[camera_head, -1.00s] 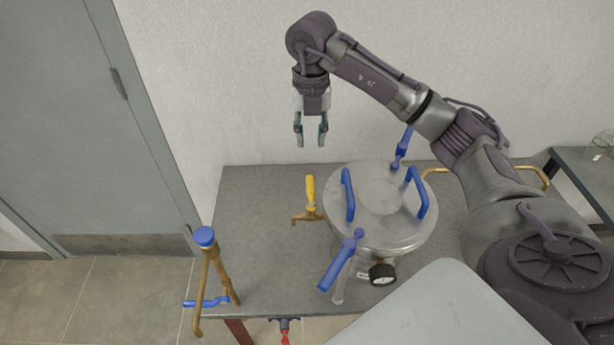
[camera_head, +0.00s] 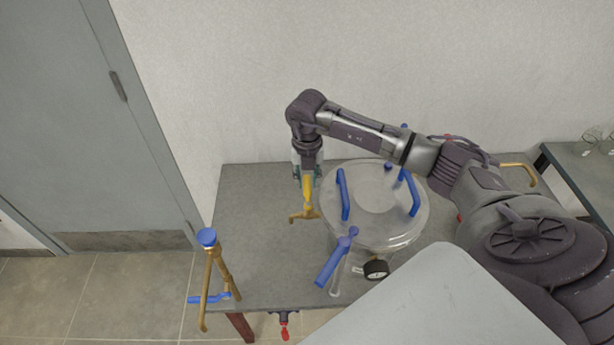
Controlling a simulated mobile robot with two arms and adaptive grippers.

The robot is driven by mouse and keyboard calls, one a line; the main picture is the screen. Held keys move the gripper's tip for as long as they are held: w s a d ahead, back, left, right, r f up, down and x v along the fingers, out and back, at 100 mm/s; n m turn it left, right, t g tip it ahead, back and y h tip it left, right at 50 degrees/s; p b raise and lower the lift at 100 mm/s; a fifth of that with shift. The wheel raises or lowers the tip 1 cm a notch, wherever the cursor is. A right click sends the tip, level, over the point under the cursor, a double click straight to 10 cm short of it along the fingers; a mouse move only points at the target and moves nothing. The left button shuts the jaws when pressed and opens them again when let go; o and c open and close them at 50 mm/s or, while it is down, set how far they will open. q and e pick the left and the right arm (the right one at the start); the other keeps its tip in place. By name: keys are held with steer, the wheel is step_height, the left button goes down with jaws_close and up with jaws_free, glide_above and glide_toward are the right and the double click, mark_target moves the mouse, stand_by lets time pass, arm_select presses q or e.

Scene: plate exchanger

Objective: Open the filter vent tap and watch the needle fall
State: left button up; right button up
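The vent tap with a yellow lever (camera_head: 307,189) and a brass spout stands at the left side of the round metal filter vessel (camera_head: 380,235). The yellow lever points up toward the back. My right gripper (camera_head: 307,177) is at the top end of this lever, with its fingers around or just behind it; contact and finger closure cannot be made out. The pressure gauge (camera_head: 376,270) is on the vessel's front, with a dark dial; its needle is too small to read. My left gripper is not in view.
Blue handles (camera_head: 343,195) stand on the vessel lid, and a blue lever (camera_head: 333,263) sits at its front. A brass pipe with a blue cap (camera_head: 206,237) stands at the table's front left corner. A red-handled tap (camera_head: 284,328) hangs below the front edge. The table's left part (camera_head: 250,225) is clear.

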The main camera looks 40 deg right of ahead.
jaws_close()
